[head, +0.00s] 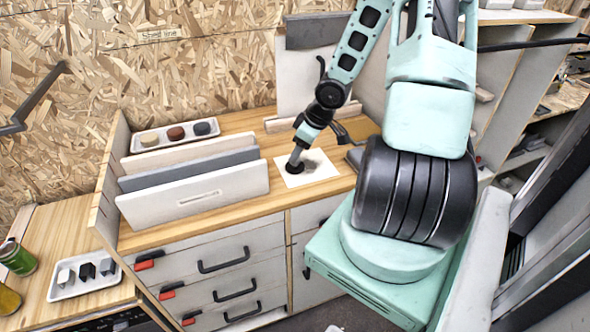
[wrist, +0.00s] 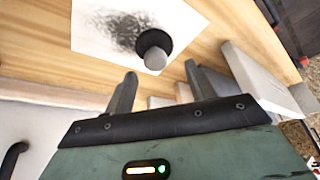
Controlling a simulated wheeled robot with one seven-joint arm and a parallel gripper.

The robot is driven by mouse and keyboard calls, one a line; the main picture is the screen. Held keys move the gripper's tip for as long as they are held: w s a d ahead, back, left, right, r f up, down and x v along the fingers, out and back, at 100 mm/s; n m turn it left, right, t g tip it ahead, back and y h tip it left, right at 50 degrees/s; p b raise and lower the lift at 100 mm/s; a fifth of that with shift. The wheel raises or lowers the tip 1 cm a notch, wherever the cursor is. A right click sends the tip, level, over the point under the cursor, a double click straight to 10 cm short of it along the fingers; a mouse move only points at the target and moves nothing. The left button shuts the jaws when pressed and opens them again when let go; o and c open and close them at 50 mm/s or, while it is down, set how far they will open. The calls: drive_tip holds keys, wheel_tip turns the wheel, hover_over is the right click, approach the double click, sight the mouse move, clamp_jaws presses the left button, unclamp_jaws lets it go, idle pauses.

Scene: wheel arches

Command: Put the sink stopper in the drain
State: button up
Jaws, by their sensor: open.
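A dark round piece with a grey knob (wrist: 154,50) sits on a white square sheet (wrist: 90,27) with a dark smudge. It looks like a stopper, but I cannot be sure. In the head view the sheet (head: 322,172) lies on the wooden counter, and the dark piece (head: 294,168) is near its left side, below my gripper (head: 297,154). In the wrist view my gripper (wrist: 160,70) is open and empty, with the knob just beyond its fingertips, roughly between them. I can make out no sink or drain in either view.
Upright white and grey panels (head: 195,192) stand left of the sheet. Behind them is a tray (head: 137,145) with three round pieces. Boards stand behind my arm. Drawers (head: 222,262) are below the counter.

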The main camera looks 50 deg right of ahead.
drive_tip(key=b+x, duration=0.1)
drive_tip(key=x, duration=0.1)
drive_tip(key=b+x, duration=0.2)
drive_tip(key=x, duration=0.1)
drive_tip(key=shift+w+d+f, duration=0.1)
drive_tip(key=shift+d, duration=0.15)
drive_tip(key=c, duration=0.7)
drive_tip(key=shift+o, duration=0.2)
